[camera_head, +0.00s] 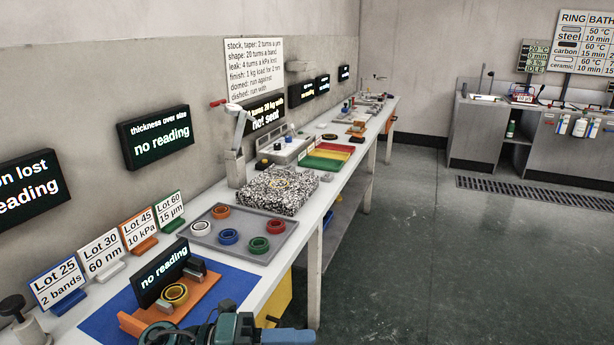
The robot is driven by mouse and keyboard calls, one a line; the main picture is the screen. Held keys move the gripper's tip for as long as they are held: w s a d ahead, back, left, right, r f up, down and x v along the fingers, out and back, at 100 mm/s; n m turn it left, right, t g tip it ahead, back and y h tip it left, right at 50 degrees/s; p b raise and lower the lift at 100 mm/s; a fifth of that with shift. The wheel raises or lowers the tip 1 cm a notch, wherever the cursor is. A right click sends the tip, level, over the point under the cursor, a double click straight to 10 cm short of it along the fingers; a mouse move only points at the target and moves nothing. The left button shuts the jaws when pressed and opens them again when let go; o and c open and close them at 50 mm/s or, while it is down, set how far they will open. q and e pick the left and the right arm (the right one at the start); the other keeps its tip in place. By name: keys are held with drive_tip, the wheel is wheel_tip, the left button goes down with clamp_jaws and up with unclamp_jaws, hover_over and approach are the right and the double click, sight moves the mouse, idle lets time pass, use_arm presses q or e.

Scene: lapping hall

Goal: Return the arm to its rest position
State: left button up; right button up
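A teal and dark mechanism (225,332) with a blue-grey cylindrical end (287,337) shows at the bottom edge, over the front of the bench. It looks like part of my arm, probably the left one. The frame cuts it off, and no fingertips can be made out. It lies just in front of the orange fixture (205,293), which holds a yellow-and-dark ring (174,294); I cannot tell whether they touch. My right gripper is not in view.
The long white bench (312,238) runs away along the wall. On it are a blue mat (236,287), a grey tray (199,239) with several rings, a speckled block (277,205), lot cards and display screens. Open floor (420,270) lies to the right.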

use_arm(q)
drive_tip(key=w+a+f+n+t+y+p, duration=0.1)
drive_tip(key=a+f+n+t+y, duration=0.25)
drive_tip(key=n+t, duration=0.65)
drive_tip(key=w+a+f+n+t+y+p, duration=0.15)
drive_tip(key=a+n+t+y, duration=0.35)
drive_tip(key=n, duration=1)
drive_tip(key=s+a+f+n+g+y, duration=0.2)
drive_tip(key=s+f+n+y, duration=0.1)
drive_tip(key=s+f, duration=0.3)
drive_tip(key=s+a+f+n+g+y, duration=0.2)
drive_tip(key=s+f+n, duration=0.3)
drive_tip(key=f, duration=0.3)
drive_tip(key=shift+s+f+n+g+y, duration=0.3)
drive_tip(key=shift+s+n+g+y, duration=0.15)
drive_tip(key=shift+y, duration=0.2)
